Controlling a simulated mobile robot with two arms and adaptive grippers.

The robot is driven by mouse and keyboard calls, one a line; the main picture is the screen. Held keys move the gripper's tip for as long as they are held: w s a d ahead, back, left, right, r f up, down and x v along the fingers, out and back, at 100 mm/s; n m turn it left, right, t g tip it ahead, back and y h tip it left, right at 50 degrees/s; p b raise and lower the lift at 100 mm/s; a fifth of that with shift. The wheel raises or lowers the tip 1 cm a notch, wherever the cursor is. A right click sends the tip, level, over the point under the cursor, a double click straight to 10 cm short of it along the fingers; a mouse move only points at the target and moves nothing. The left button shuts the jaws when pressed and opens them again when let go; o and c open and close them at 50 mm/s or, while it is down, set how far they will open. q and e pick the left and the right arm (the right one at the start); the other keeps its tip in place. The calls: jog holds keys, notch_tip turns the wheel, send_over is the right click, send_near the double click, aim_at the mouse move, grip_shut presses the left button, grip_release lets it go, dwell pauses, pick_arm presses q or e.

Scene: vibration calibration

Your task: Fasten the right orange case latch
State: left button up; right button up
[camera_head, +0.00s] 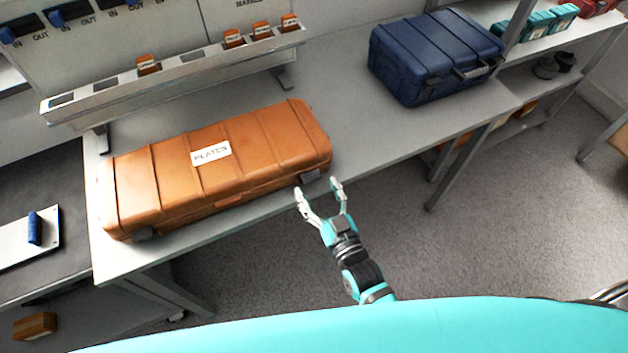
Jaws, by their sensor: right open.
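The orange case (265,150) lies with its lid down on the grey table, a white label reading PLATES on its top. Its right latch (310,176) is a dark grey piece on the front face near the right end. The left latch (144,235) is a similar dark piece near the left end. Whether either latch is fastened is too small to tell. My right gripper (318,188) is open and empty, just in front of the right latch at the table's front edge. Its fingers point toward the case. My left gripper is not in view.
A dark blue case (430,55) stands at the back right of the table (365,135). A rack (180,75) with several orange blocks stands behind the orange case. The table between the two cases is clear. A blue-handled thing (35,228) lies at the far left.

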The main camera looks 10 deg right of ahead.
aim_at(311, 178)
jog(key=shift+x, duration=1.3)
jog(key=c, duration=1.2)
jog(key=shift+o, duration=0.2)
jog(key=g+p, duration=0.1)
jog(key=p, duration=0.2)
jog(key=r+g+p, duration=0.1)
jog(key=p, duration=0.3)
jog(key=g+h+p, duration=0.1)
jog(key=p, duration=0.2)
jog(key=shift+w+a+r+g, duration=0.1)
jog(key=shift+w+r+g, duration=0.2)
jog(key=shift+w+r, duration=0.05)
jog(key=shift+f+p, duration=0.1)
jog(key=shift+p, duration=0.45)
jog(key=shift+w+f+g, duration=0.1)
jog(key=shift+f+g, duration=0.1)
jog(key=shift+g, duration=0.1)
jog(key=o, duration=1.2)
jog(key=shift+c, duration=0.2)
